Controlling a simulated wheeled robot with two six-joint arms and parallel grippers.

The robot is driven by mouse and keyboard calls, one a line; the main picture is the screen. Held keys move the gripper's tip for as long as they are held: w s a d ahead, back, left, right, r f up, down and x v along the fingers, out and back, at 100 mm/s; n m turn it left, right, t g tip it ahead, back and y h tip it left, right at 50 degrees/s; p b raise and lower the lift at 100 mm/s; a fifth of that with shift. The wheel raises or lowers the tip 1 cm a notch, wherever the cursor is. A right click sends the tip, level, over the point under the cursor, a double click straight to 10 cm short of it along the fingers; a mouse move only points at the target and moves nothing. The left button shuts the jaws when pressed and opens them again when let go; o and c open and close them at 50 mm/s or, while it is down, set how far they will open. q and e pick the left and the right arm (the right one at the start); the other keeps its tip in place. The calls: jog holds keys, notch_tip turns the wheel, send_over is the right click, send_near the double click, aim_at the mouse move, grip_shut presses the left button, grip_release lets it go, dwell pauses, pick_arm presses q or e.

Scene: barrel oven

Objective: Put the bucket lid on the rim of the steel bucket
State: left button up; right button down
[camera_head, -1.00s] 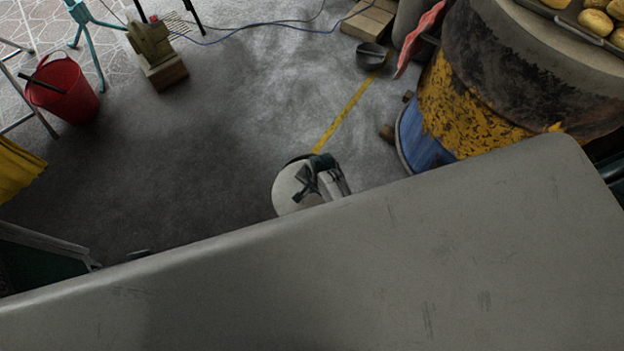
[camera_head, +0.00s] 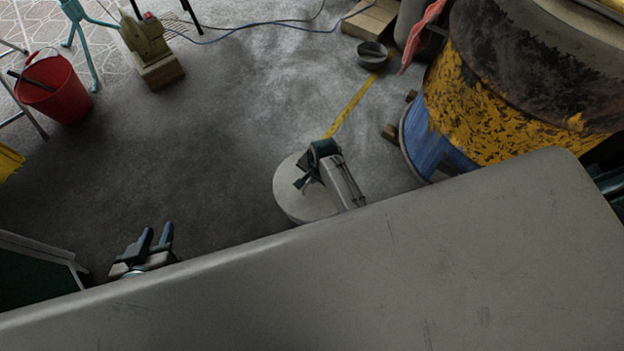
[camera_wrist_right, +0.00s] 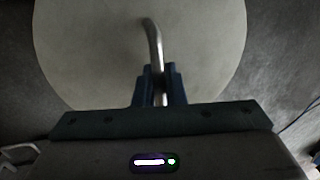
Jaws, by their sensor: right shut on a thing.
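The bucket lid (camera_head: 299,201) is a pale round disc with a thin bent metal handle (camera_wrist_right: 153,40). My right gripper (camera_head: 305,181) is shut on this handle, and the lid hangs above the floor. In the right wrist view the gripper's fingers (camera_wrist_right: 158,78) pinch the handle in front of the disc. A small grey round bucket (camera_head: 371,57), seemingly the steel bucket, stands on the floor at the upper right, well apart from the lid. My left gripper (camera_head: 156,240) is at the lower left, empty, its two fingers apart.
A large yellow, blue and black barrel oven (camera_head: 480,95) stands at the right. Wooden blocks (camera_head: 391,133) lie by its foot. A red bucket (camera_head: 57,90) and a machine on a wooden block (camera_head: 160,72) stand at the upper left. The middle floor (camera_head: 230,125) is clear.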

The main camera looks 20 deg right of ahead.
aim_at(318, 186)
pick_arm(q)
jog(key=shift+w+a+r+t, duration=0.1)
jog(key=shift+w+r+t, duration=0.6)
jog(key=shift+r+t, duration=0.15)
pick_arm(e)
jog(key=shift+f, duration=0.3)
jog(key=shift+f, duration=0.1)
pick_arm(q)
jog(key=shift+w, duration=0.1)
pick_arm(e)
jog(key=c, duration=1.5)
grip_release()
